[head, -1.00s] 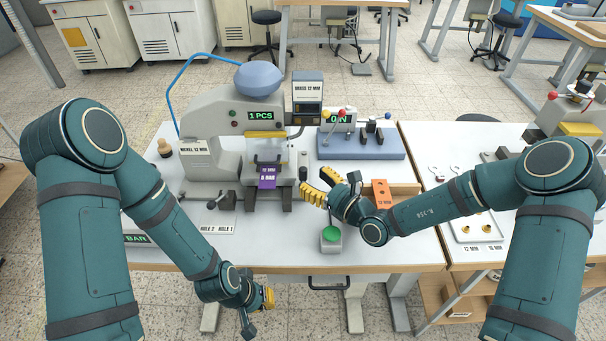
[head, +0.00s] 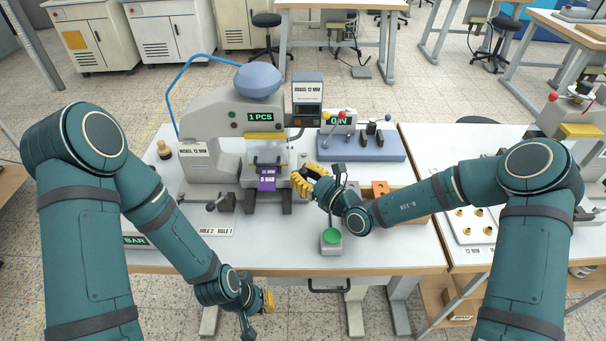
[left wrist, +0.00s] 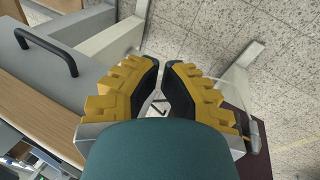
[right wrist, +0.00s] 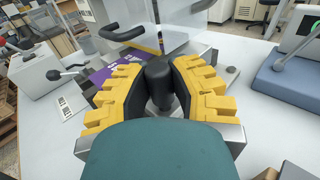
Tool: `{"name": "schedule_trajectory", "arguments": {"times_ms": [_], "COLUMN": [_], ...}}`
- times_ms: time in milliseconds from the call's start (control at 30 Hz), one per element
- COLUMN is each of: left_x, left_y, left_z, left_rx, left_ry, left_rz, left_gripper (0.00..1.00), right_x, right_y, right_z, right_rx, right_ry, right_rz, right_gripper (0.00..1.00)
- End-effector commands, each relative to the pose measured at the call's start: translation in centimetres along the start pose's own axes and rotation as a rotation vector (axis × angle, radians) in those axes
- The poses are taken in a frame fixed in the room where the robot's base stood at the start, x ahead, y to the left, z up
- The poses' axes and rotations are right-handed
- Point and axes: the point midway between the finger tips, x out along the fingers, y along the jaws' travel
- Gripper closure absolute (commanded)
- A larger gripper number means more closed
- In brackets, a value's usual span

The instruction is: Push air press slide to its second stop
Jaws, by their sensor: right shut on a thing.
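The air press (head: 225,125) stands at the back left of the table with a green "1 PCS" display. A purple label plate (head: 267,178) shows at its front, under the press head; it also shows in the right wrist view (right wrist: 100,76). My right gripper (head: 302,182) is at the right side of the press front. In the right wrist view it is shut on an upright black knob (right wrist: 159,82), with one finger on each side. How the knob joins the slide is hidden. My left gripper (head: 266,300) is empty below the table's front edge, its fingertips nearly meeting (left wrist: 162,66).
A green push button (head: 331,237) stands on the table, close below my right wrist. A tray (head: 466,237) with brass parts is at the right.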

Motion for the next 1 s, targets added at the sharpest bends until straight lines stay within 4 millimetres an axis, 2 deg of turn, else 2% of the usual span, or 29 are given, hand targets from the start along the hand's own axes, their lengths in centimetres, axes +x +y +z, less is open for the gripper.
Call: {"name": "schedule_trajectory", "arguments": {"times_ms": [300,633,667,733,1000], "left_x": [-0.6,-0.5,-0.5,-0.5,-0.5], "left_y": [0.2,0.2,0.2,0.2,0.2], "left_z": [0.1,0.1,0.1,0.1,0.1], "left_rx": [0.000,0.000,0.000,0.000,0.000], "left_ry": [-0.002,-0.003,-0.003,-0.003,-0.003], "left_rz": [0.000,0.000,0.000,0.000,0.000], "left_gripper": [1.00,1.00,1.00,1.00,1.00], "right_x": [2.2,2.4,2.4,2.4,2.4], "right_y": [-2.3,-2.6,-2.7,-2.6,-2.5], "right_z": [0.1,0.0,0.0,0.0,0.0], "right_rx": [-0.001,-0.001,-0.001,-0.001,0.000], "right_ry": [-0.001,-0.001,-0.001,-0.001,0.000], "right_rz": [-0.002,-0.004,-0.005,-0.005,-0.001], "right_gripper": [1.00,1.00,0.73,0.48,0.46]}}
